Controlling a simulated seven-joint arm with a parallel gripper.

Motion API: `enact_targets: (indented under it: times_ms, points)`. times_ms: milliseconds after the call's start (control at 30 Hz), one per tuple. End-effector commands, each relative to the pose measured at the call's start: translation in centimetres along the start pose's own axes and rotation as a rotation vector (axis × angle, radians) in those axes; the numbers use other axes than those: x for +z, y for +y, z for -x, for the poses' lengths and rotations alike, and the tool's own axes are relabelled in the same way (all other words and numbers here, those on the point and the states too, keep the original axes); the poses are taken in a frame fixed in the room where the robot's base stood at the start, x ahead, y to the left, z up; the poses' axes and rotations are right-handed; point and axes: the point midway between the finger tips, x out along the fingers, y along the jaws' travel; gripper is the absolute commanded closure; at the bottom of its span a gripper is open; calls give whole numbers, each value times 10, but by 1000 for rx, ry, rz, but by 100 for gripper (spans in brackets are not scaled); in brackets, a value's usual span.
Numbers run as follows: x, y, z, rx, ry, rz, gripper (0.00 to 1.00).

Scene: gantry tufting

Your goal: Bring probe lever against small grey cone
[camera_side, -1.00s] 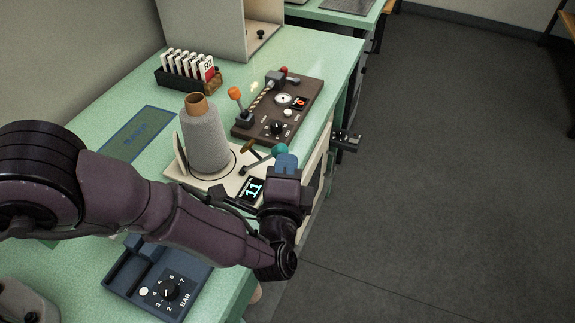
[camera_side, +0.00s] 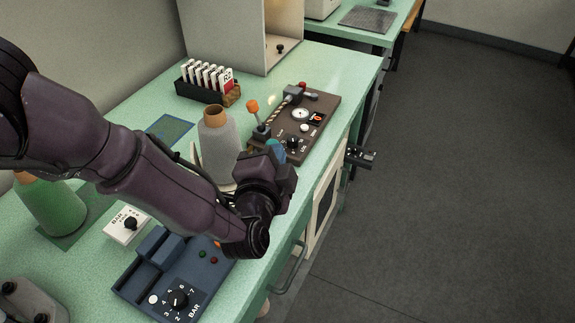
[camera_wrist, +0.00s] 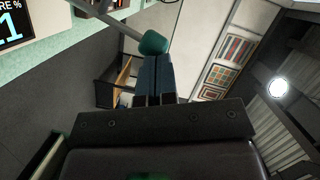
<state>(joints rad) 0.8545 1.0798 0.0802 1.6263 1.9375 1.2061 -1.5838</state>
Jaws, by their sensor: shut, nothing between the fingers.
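The grey cone (camera_side: 220,154) with its orange-brown tip stands upright in the side view, its lower right part hidden by my arm. The probe lever's teal knob (camera_wrist: 153,42) sits at the tips of my gripper (camera_wrist: 154,58) in the wrist view, and its pale rod (camera_wrist: 118,24) runs up to the left. My gripper is shut and empty; its blue fingers appear to touch the knob. In the side view my wrist hides most of the lever. Contact between lever and cone is hidden. A digit display (camera_wrist: 14,25) shows partly in the wrist view.
A brown control panel (camera_side: 318,130) with an orange-knobbed lever (camera_side: 254,108) stands behind my gripper. A card rack (camera_side: 204,82) is farther back. A blue BAR box (camera_side: 208,274), a white switch box (camera_side: 122,232) and a green cone (camera_side: 50,207) lie nearer. Open floor is right.

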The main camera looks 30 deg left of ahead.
Motion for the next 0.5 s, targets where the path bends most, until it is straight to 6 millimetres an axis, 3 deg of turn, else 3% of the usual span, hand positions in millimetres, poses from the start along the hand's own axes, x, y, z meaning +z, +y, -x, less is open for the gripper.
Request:
enact_targets:
  times_ms: [200, 500]
  points:
    - [15, -15, -5, 40, -2, 133, 100]
    - [26, -23, -9, 40, 0, 131, 100]
